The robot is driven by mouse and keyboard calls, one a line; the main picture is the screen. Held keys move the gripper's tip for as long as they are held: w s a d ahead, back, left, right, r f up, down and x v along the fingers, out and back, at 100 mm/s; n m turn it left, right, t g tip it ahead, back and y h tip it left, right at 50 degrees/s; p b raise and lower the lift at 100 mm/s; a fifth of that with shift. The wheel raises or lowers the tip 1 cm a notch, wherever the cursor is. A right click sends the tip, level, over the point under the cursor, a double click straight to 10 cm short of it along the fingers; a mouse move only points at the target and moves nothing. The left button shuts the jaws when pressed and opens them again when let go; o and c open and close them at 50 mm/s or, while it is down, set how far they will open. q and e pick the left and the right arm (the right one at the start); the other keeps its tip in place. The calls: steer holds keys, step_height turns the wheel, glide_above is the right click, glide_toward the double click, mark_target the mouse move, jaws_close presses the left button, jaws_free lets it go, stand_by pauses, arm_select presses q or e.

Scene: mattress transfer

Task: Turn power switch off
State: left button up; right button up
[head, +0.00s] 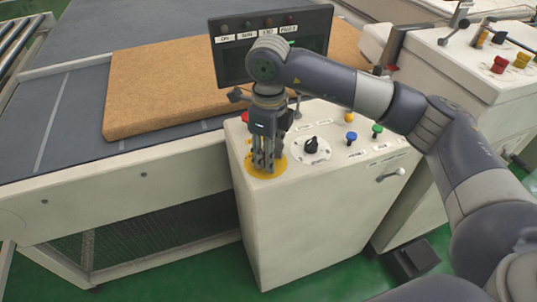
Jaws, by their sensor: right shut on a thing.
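My right gripper (263,166) points down at the control cabinet's top, over a round yellow plate (279,166) at its left end. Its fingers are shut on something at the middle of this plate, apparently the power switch. The fingers hide it, so I cannot tell its shape or which way it is turned. A black rotary knob (311,145) on a white round dial stands to the right of the gripper, apart from it. My left gripper is not in view.
The control cabinet (310,215) also bears blue (351,137), green (377,130) and yellow (349,117) buttons. A dark display panel (228,66) stands behind my gripper. A brown mattress (150,95) lies on the conveyor (50,130) at left. Another control cabinet (450,65) stands at right.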

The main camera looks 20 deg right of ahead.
stand_by(0.3)
steer(key=o, duration=1)
step_height(320, 180, up, 12)
